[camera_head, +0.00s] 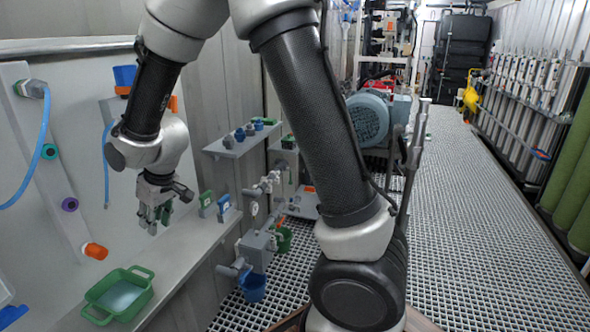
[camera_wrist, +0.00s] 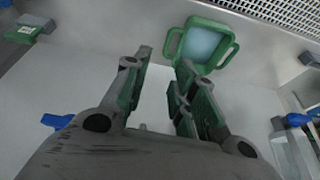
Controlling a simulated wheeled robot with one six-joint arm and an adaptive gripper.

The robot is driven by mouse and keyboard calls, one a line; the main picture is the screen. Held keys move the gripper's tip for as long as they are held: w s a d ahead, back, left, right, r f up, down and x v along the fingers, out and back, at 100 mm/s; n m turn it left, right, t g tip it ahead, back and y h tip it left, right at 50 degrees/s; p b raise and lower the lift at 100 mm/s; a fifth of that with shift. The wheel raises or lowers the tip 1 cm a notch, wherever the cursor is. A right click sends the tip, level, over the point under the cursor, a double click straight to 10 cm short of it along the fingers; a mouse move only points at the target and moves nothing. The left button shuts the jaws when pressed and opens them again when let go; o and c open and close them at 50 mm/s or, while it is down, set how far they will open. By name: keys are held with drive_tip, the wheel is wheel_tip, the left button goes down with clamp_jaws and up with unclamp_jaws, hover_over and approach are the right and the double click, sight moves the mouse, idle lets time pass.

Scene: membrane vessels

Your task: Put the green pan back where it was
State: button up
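The green pan (camera_head: 143,298) stands upright on the grey ledge (camera_head: 185,248) at the lower left. It has two looped handles and a pale blue inside. It also shows near the top centre of the wrist view (camera_wrist: 210,23). My gripper (camera_head: 154,222) hangs above the ledge, behind and to the right of the pan in the head view, apart from it. In the wrist view my gripper's two fingers (camera_wrist: 160,70) are spread with nothing between them. The pan lies beyond the fingertips.
Small green blocks (camera_head: 206,204) stand on the ledge right of my gripper. Orange (camera_head: 95,251), purple and teal knobs and a blue hose are on the left panel. A blue cup (camera_head: 253,287) and a green cup (camera_head: 284,239) hang below valves beyond the ledge.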

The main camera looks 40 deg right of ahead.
drive_tip(key=s+d+r+m, duration=0.2)
drive_tip(key=s+d+r, duration=0.2)
drive_tip(key=d+r, duration=0.6)
drive_tip(key=s+d+r+m+h, duration=0.1)
drive_tip(key=s+d+r+m, duration=0.1)
drive_tip(key=s+d, duration=0.6)
drive_tip(key=s+d+r+m+h, duration=0.1)
drive_tip(key=s+d+r, duration=0.4)
drive_tip(key=s+d, duration=0.4)
drive_tip(key=s, duration=0.5)
drive_tip(key=shift+s+m, duration=0.25)
drive_tip(key=shift+m, duration=0.15)
drive_tip(key=shift+d+r, duration=0.1)
